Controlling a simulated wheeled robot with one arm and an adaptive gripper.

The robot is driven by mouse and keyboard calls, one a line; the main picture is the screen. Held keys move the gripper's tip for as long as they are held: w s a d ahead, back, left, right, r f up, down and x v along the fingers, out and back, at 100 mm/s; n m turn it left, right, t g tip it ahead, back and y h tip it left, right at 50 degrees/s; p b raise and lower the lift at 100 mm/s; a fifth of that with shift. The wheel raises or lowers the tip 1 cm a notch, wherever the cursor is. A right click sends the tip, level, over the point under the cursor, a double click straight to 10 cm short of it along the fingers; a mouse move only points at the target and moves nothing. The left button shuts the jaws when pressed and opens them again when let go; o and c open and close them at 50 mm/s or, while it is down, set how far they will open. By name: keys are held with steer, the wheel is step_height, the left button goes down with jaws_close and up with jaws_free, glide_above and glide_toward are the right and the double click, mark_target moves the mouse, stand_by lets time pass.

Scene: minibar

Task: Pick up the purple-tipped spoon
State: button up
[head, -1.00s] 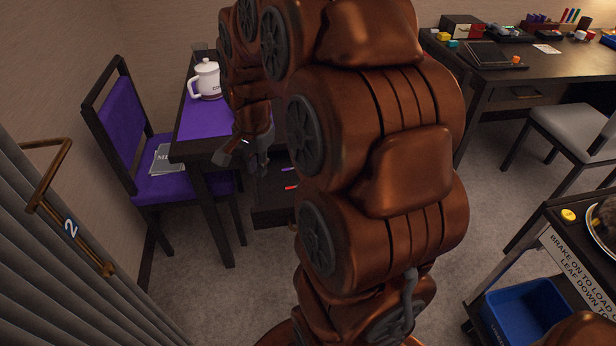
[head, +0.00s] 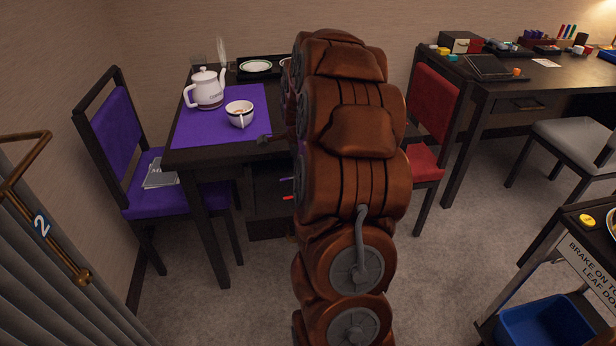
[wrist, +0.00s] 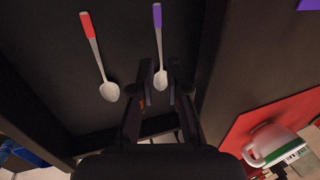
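The purple-tipped spoon (wrist: 158,48) lies in an open dark drawer (head: 262,205), its purple end away from my gripper. Its purple tip also shows in the head view (head: 286,179). My gripper (wrist: 161,82) is open in the wrist view, with the spoon's bowl appearing between its two fingers. I cannot tell how high the fingers are above it. A red-tipped spoon (wrist: 98,55) lies to the left in the same drawer. In the head view only a dark part of my gripper (head: 265,140) shows; my arm hides the rest.
Above the drawer, the table carries a purple mat (head: 190,130), a white teapot (head: 208,92) and a cup (head: 240,112). A purple chair (head: 125,140) and a red chair (head: 432,105) flank it. In the wrist view, a red mat holds a white mug (wrist: 268,142).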

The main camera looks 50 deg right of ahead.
steer(key=x, duration=0.5)
steer(key=shift+r, duration=0.1)
jaws_close()
